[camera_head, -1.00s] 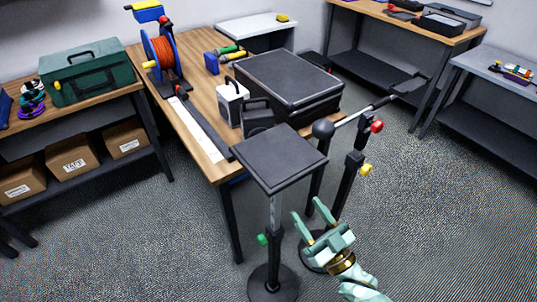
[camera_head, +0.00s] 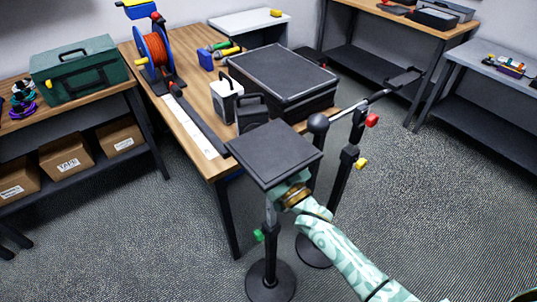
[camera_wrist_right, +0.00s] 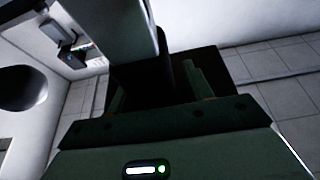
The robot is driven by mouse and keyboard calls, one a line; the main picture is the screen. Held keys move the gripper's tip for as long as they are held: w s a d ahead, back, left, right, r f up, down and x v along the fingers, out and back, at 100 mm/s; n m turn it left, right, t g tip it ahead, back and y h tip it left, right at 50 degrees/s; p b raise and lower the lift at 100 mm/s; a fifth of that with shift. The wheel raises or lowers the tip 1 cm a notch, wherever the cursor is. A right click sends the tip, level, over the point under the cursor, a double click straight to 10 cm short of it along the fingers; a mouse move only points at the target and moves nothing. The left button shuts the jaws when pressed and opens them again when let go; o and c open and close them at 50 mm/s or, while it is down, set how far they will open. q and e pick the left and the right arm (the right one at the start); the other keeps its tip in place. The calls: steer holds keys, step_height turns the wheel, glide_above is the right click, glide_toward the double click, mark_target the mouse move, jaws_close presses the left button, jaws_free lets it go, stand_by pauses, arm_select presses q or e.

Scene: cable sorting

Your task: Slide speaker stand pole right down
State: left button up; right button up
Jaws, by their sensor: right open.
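The speaker stand has a flat black square top (camera_head: 275,153), a thin silver pole (camera_head: 269,213) under it, a darker lower tube with a green knob (camera_head: 258,236), and a round black base (camera_head: 270,282). It stands upright on the floor. My right gripper (camera_head: 280,186) reaches in from the lower right, just under the top plate beside the upper pole. Its fingertips are hidden by the plate. In the right wrist view the fingers (camera_wrist_right: 155,85) are dark and apart; whether the pole lies between them is unclear. My left gripper is not in view.
A second black stand (camera_head: 342,175) with red and yellow knobs and a long bar stands close behind on the right. The wooden table (camera_head: 210,100) behind carries a black case (camera_head: 280,75), small boxes and a cable reel (camera_head: 155,50). Floor at the right is open.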

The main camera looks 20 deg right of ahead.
jaws_close()
step_height(320, 180, down, 22)
steer(key=b, duration=1.5)
steer(key=shift+s+r, duration=0.1)
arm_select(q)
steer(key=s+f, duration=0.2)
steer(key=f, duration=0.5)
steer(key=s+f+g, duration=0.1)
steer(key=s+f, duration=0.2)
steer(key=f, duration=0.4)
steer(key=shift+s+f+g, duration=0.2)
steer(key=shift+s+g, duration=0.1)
arm_select(e)
jaws_free()
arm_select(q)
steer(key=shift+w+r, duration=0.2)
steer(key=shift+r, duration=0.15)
arm_select(e)
steer(key=v, duration=1.6)
